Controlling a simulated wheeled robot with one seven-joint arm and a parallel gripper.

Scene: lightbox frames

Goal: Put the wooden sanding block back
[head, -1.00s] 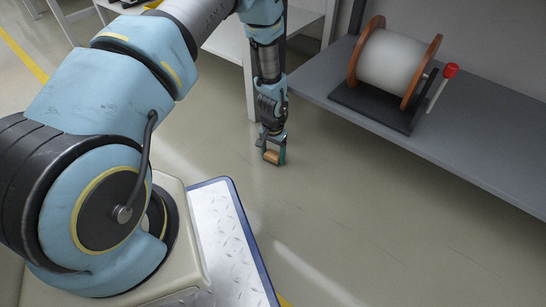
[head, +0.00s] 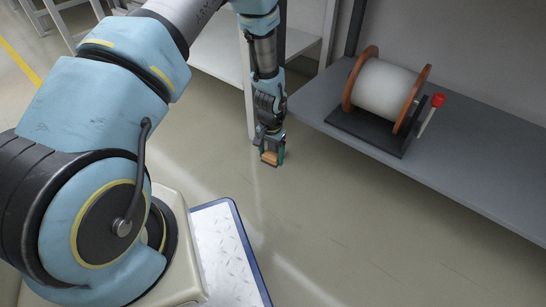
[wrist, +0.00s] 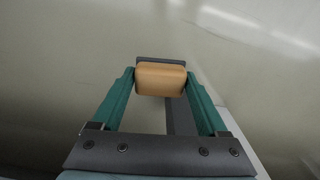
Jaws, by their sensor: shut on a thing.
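The wooden sanding block (head: 270,157) is a small tan block with a dark grey layer on one face. My gripper (head: 271,156) is shut on it and holds it in the air over the floor, beside the front of the grey shelf. In the wrist view the block (wrist: 160,79) sits between the two green fingertips of my gripper (wrist: 160,84), with its dark layer (wrist: 161,60) on the far side. The block's place of rest cannot be told from these views.
A grey shelf (head: 460,173) at the right bears a white spool (head: 383,90) with orange-brown flanges on a black stand, and a red-tipped handle (head: 437,101). A white table (head: 222,48) stands behind my arm. The floor (head: 350,245) in front of the shelf is clear.

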